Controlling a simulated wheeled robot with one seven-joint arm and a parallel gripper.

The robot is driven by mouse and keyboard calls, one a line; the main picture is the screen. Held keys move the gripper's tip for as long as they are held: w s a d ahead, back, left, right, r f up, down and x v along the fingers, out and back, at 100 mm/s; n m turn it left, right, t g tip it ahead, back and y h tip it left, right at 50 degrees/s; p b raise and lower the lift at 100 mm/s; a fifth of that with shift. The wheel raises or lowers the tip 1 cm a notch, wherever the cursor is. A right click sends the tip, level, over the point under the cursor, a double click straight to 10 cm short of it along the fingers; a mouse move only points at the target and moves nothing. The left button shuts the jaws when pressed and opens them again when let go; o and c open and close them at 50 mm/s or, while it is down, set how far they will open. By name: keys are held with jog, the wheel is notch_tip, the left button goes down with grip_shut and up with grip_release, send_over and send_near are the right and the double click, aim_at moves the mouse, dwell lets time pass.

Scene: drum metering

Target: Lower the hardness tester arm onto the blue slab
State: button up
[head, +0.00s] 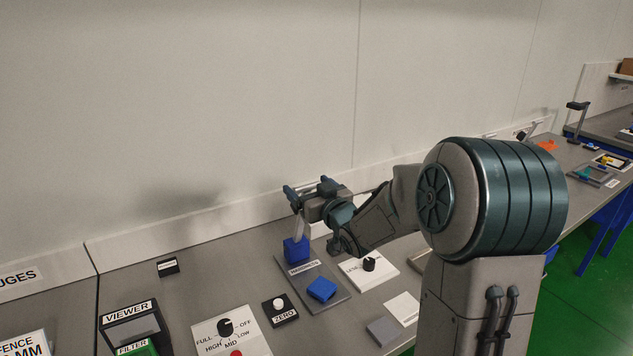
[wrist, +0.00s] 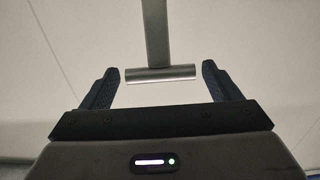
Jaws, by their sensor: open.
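The hardness tester has a blue block (head: 296,250) on a grey base plate (head: 318,304) with a partly readable label. Its light grey arm (head: 298,226) stands raised, nearly upright, above the block. The blue slab (head: 321,289) lies on the front part of the plate, with nothing on it. My gripper (head: 291,195) is at the top of the raised arm. In the wrist view my gripper (wrist: 159,82) is open, and the arm's cylindrical cross-handle (wrist: 160,75) lies between the fingertips, with visible gaps on both sides. In the head view my gripper hides the handle.
A white panel with a black knob (head: 369,264) stands right of the tester. A ZERO button box (head: 281,309) and a dial panel (head: 230,333) are to the left. A grey block (head: 383,331) and a white card (head: 402,308) lie at front right. The wall (head: 200,110) rises behind.

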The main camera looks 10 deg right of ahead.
jog(key=shift+x, duration=0.8)
jog(key=shift+c, duration=0.3)
